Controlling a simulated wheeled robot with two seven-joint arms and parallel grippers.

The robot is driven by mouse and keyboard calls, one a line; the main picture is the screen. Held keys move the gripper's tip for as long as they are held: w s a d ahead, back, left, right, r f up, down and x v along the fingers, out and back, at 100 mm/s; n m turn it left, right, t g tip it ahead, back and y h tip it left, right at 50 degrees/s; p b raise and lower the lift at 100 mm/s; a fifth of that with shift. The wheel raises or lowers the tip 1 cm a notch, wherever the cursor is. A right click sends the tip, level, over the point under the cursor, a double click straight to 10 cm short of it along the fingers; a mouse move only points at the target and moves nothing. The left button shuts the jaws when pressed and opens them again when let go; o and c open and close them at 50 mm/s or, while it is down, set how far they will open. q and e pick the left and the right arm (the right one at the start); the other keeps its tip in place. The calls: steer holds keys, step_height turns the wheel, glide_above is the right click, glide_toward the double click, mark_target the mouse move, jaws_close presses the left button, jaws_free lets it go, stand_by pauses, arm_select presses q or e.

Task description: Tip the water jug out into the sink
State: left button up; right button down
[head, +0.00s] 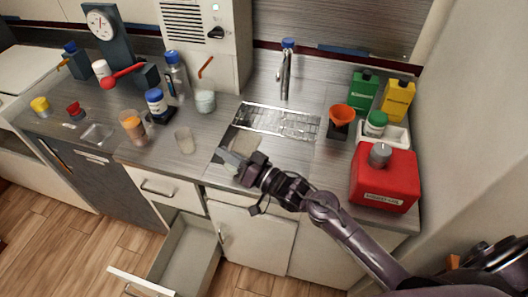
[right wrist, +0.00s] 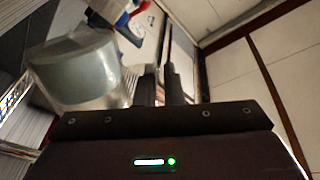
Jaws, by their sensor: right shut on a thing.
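The sink (head: 290,122) is a metal basin set into the grey counter, with a tall tap (head: 285,75) behind it. My right gripper (head: 234,160) is at the counter's front edge, at the front left of the sink. It is shut on the water jug, a clear pale vessel (head: 246,143) partly hidden behind the gripper in the head view. In the right wrist view the jug (right wrist: 80,75) fills the left side, beside the fingers (right wrist: 165,88); what exactly they grip, and its tilt, are hard to tell. My left gripper is not in view.
A clear cup (head: 185,141) and an orange-filled beaker (head: 133,127) stand left of the gripper. A red canister (head: 385,180), an orange funnel (head: 342,115), and green (head: 363,92) and yellow (head: 397,99) bottles stand right of the sink. A drawer (head: 185,255) hangs open below.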

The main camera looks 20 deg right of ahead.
mark_target(249, 149)
steer(key=shift+w+d+m, duration=0.2)
steer(key=shift+m, duration=0.5)
steer(key=shift+w+d+r+m+t+h+b, duration=0.15)
steer(key=shift+m+t, duration=0.1)
steer(key=shift+m, duration=0.3)
steer(key=shift+d+m+t+h+b, duration=0.15)
steer(key=shift+m+t, duration=0.1)
steer(key=shift+m, duration=0.3)
steer(key=shift+w+d+m+t+b, duration=0.25)
steer(key=shift+d+m, duration=0.1)
steer(key=shift+m, duration=0.6)
steer(key=shift+w+d+m+t+b, duration=0.1)
steer(key=shift+d+m+t+b, duration=0.2)
steer(key=shift+m, duration=0.65)
steer(key=shift+w+d+m+h+p, duration=0.2)
steer(key=shift+w+d+m+p, duration=0.15)
steer(key=shift+d+m, duration=0.2)
steer(key=shift+w+d+m+h+p, duration=0.2)
steer(key=shift+w+d+m+p, duration=0.05)
steer(key=shift+d+m+p, duration=0.25)
stand_by(0.7)
steer(key=shift+w+d+f+m+h+p, duration=0.35)
steer(key=shift+d+m+p, duration=0.2)
steer(key=shift+m, duration=0.4)
stand_by(0.6)
steer(key=shift+w+d+r+m+t+p, duration=0.15)
steer(key=shift+d+m+t+p, duration=0.1)
steer(key=shift+m+p, duration=0.25)
